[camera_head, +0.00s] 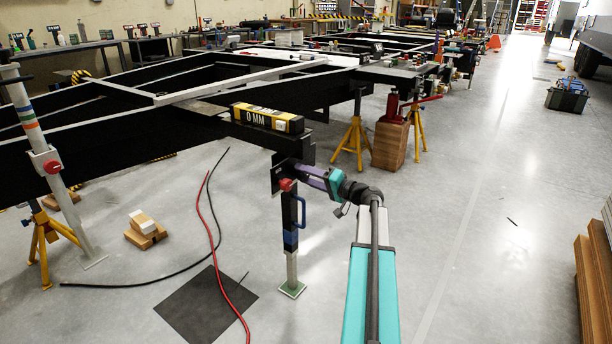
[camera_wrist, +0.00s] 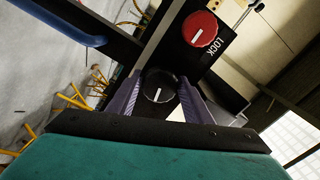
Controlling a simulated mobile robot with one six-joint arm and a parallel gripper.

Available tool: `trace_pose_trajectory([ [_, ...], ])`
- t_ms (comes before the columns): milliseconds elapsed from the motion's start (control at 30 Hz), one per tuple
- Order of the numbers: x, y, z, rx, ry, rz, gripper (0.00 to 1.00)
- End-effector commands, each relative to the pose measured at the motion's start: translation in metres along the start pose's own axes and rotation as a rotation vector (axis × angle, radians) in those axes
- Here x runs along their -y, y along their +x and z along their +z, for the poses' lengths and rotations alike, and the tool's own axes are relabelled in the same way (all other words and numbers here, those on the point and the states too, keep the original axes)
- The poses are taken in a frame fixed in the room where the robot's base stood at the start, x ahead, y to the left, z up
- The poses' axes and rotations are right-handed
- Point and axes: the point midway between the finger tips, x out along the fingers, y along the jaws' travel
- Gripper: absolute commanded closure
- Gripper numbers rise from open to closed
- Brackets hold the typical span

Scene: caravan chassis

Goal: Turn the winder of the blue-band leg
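The blue-band leg (camera_head: 290,239) stands upright on a green foot, with a blue handle on its side. The handle also shows in the wrist view (camera_wrist: 65,25). A red knob (camera_head: 287,184) sits at its top; in the wrist view this red knob (camera_wrist: 200,30) is beside the word LOCK. The winder, a black round knob with a white mark (camera_wrist: 159,88), lies between the two purple-grey fingers of my gripper (camera_wrist: 160,82). The fingers flank it closely on both sides; I cannot tell whether they press on it. In the head view my gripper (camera_head: 313,177) is at the leg's top and hides the winder.
The black chassis frame (camera_head: 200,115) runs above and behind the leg, carrying a yellow-black level marked 0 MM (camera_head: 267,118). Yellow stands (camera_head: 354,133) and another leg with coloured bands (camera_head: 27,117) support it. A red hose (camera_head: 219,255) lies on the floor. The floor at right is mostly clear.

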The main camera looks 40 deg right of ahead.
Motion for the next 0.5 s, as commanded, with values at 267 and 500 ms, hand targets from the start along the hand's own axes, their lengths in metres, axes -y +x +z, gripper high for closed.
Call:
trace_pose_trajectory([
  [267, -0.0001, 0.0000, -0.0001, -0.001, -0.001, 0.000, 0.41],
  [500, 0.0004, -0.0045, -0.0004, -0.001, -0.001, 0.001, 0.41],
])
